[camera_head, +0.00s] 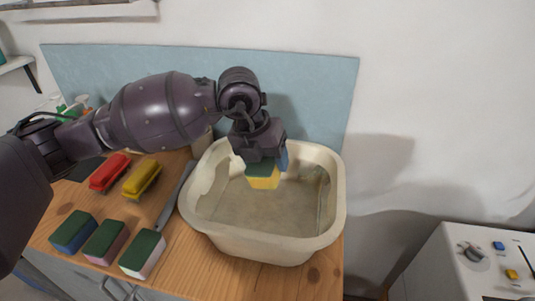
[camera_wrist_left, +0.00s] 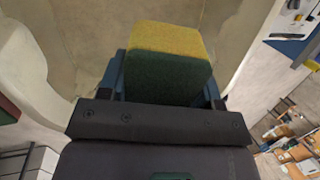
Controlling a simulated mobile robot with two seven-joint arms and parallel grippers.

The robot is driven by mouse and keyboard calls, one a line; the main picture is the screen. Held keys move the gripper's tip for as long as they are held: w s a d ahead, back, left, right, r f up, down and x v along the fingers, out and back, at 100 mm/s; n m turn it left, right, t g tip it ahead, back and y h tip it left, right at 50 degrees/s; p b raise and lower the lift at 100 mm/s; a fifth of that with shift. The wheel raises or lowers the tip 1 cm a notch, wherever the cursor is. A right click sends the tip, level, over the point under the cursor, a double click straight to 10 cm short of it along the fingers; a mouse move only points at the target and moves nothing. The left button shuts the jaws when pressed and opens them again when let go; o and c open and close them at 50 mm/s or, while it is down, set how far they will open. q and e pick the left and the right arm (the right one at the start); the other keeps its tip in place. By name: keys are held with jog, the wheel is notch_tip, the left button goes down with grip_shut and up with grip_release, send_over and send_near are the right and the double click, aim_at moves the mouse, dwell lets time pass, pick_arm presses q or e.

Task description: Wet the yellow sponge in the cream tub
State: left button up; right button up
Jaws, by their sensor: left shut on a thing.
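The yellow sponge (camera_head: 263,182) has a dark green scouring side and hangs over the inside of the cream tub (camera_head: 262,247). My left gripper (camera_head: 265,160) points down and is shut on the sponge. In the left wrist view the sponge (camera_wrist_left: 168,65) sits between the blue fingers of the left gripper (camera_wrist_left: 165,92), with the tub's inside (camera_wrist_left: 75,40) behind it. The tub stands on the wooden worktop. I cannot tell whether the sponge touches the water or the tub's floor. My right gripper is not in view.
Blue (camera_head: 74,232), pink (camera_head: 106,242) and white (camera_head: 142,254) sponges with green tops lie left of the tub. Red (camera_head: 110,172) and yellow (camera_head: 142,179) brushes lie behind them. A grey-handled tool (camera_head: 175,195) lies beside the tub. A white appliance (camera_head: 480,265) stands at right.

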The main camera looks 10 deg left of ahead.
pick_arm(q)
jog(key=shift+f+b, duration=0.65)
jog(key=shift+f, duration=0.95)
jog(key=shift+f+b, duration=0.55)
jog(key=shift+f, duration=0.8)
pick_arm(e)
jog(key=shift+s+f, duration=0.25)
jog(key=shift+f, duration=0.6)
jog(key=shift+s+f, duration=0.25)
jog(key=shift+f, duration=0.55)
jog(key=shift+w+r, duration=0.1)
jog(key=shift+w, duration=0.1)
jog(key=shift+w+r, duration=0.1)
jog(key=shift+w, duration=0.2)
pick_arm(q)
jog(key=shift+r+p, duration=1.35)
jog(key=shift+r, duration=1)
jog(key=shift+r+p, duration=1.15)
jog(key=shift+r, duration=1.35)
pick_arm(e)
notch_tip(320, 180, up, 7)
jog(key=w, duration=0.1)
